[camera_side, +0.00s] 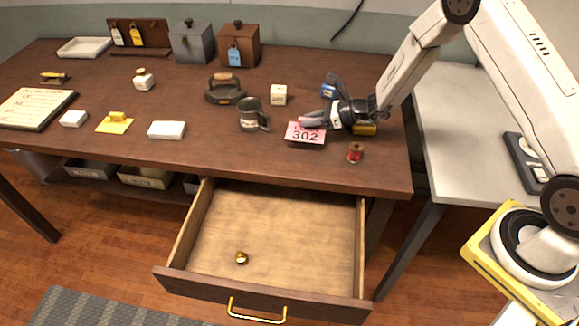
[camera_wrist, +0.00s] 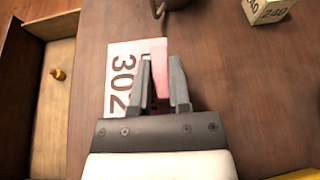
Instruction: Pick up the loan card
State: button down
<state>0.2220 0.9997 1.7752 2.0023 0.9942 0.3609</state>
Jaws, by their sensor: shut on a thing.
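The loan card (camera_side: 305,138) is a flat pink card with a large dark "302", near the right front part of the wooden table. In the wrist view the card (camera_wrist: 121,72) shows a pale part with the number and a pinker strip at its right side. My gripper (camera_side: 306,121) reaches in from the right, low over the table. In the wrist view my gripper (camera_wrist: 163,62) has its two fingers on either side of the pink part, shut on it. The fingers hide part of the card. I cannot tell whether the card is clear of the tabletop.
A dark mug (camera_side: 250,117) and a numbered cream block (camera_side: 278,95) stand to the left and behind. A red spool (camera_side: 355,152) stands right of the card. An open drawer (camera_side: 275,235) with a small brass item (camera_side: 241,257) juts out below the table's front edge.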

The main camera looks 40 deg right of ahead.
aim_at(320, 133)
jog(key=s+r, duration=0.1)
jog(key=r, duration=0.1)
jog(key=s+r, duration=0.2)
jog(key=shift+s+r, duration=0.3)
jog(key=s+r, duration=0.4)
jog(key=s, duration=0.5)
jog(key=shift+s+d, duration=0.15)
jog(key=shift+r, duration=0.15)
